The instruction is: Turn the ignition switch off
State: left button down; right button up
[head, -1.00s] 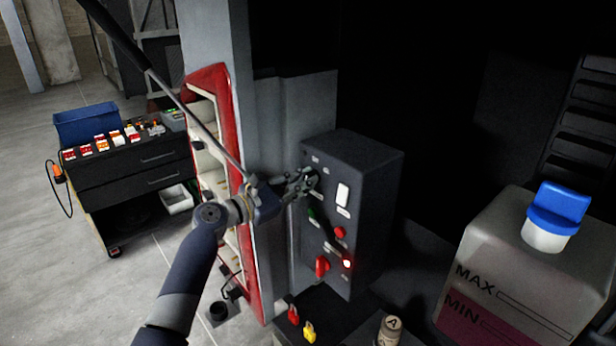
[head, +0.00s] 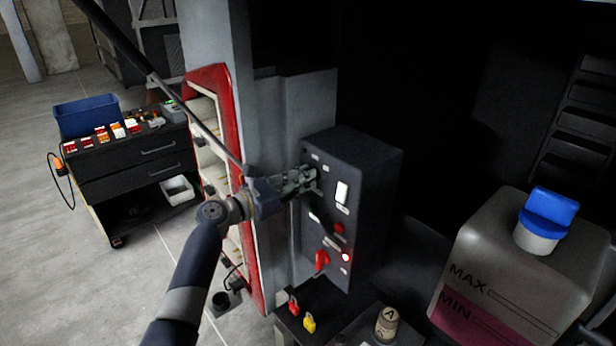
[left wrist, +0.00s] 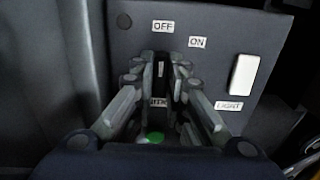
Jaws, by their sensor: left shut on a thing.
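The dark control box (head: 372,205) stands beside the grey post, with its labelled face toward my left arm. My left gripper (head: 312,178) reaches its upper left face from the left. In the left wrist view the fingers (left wrist: 160,72) are closed around the ignition switch (left wrist: 160,69), which is mostly hidden between them. An OFF label (left wrist: 163,26) is above the fingertips, and an ON label (left wrist: 198,42) is up and right of them. Which label the switch points to cannot be told. My right gripper is out of view.
A white light switch (head: 341,192), a red button (head: 339,228), a red rotary knob (head: 322,260) and a lit red lamp (head: 345,257) are on the box. A green button (left wrist: 154,138) is below the fingers. A fluid tank (head: 510,275) stands right.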

pick_arm(q)
jog(key=c, duration=1.4)
grip_release()
jog(key=shift+c, duration=0.2)
jog(key=v, duration=0.9)
